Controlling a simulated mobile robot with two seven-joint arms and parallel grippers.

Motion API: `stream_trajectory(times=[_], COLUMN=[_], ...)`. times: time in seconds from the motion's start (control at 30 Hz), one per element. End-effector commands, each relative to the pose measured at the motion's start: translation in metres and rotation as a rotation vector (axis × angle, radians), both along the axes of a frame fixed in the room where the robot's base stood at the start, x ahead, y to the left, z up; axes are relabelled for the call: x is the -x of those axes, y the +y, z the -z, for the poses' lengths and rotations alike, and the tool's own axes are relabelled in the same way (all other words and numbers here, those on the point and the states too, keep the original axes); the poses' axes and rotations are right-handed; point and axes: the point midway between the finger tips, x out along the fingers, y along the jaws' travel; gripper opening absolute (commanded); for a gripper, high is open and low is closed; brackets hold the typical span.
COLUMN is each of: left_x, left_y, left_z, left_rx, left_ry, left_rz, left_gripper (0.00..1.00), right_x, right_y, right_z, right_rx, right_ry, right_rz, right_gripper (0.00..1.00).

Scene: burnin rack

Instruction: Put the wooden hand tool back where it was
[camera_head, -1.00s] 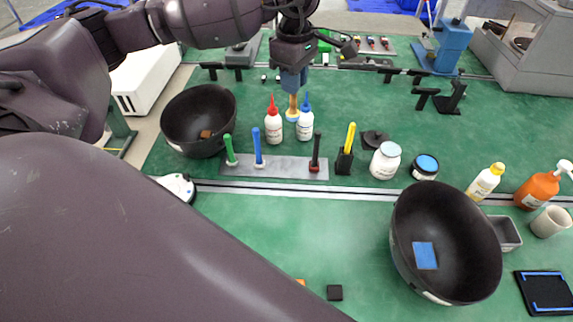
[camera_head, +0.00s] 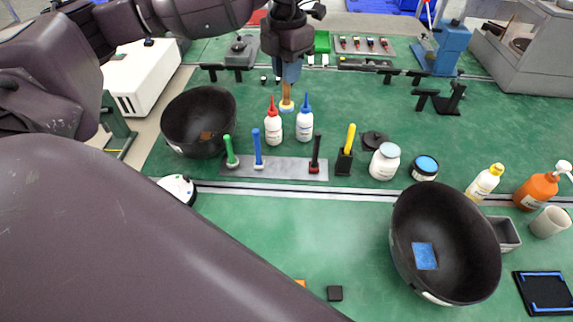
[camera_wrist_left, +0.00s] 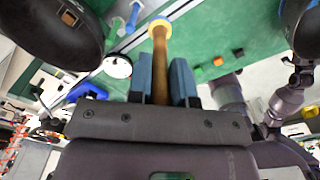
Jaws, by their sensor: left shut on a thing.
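My left gripper (camera_head: 288,74) is shut on the wooden hand tool (camera_head: 286,93). The tool hangs roughly upright below the fingers, above or near the green mat behind the two squeeze bottles. I cannot tell whether its lower end touches the mat. It has a brown wooden handle and a pale yellow ring at the lower end. In the left wrist view the handle (camera_wrist_left: 160,60) sits between the two blue fingers (camera_wrist_left: 163,82), its yellow-rimmed end pointing away from the gripper. My right gripper is not in view.
A red-capped bottle (camera_head: 273,128) and a blue-capped bottle (camera_head: 304,124) stand just in front of the tool. A grey strip (camera_head: 290,168) holds coloured handled tools. A black bowl (camera_head: 172,118) stands left.

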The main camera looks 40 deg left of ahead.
Motion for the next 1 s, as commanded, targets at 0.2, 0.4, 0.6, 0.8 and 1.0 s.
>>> stream_trajectory(times=[0.2, 0.4, 0.6, 0.8, 1.0], left_x=[0.001, 0.001, 0.001, 0.0, 0.0], left_y=[0.0, 0.0, 0.0, 0.0, 0.0], left_z=[0.026, 0.069, 0.112, 0.138, 0.148], left_rx=[0.001, 0.001, 0.001, 0.001, 0.0], left_ry=[0.005, 0.004, 0.003, 0.001, 0.0], left_rz=[-0.025, -0.022, -0.022, -0.021, -0.021], left_gripper=[0.0, 0.0, 0.0, 0.0, 0.0], right_x=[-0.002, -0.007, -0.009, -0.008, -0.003], right_y=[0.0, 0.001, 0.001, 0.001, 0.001], right_z=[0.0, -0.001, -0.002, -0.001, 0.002], right_rx=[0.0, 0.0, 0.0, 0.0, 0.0], right_ry=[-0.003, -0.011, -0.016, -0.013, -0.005], right_rz=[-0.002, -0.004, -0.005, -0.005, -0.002], right_gripper=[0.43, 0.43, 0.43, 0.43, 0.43])
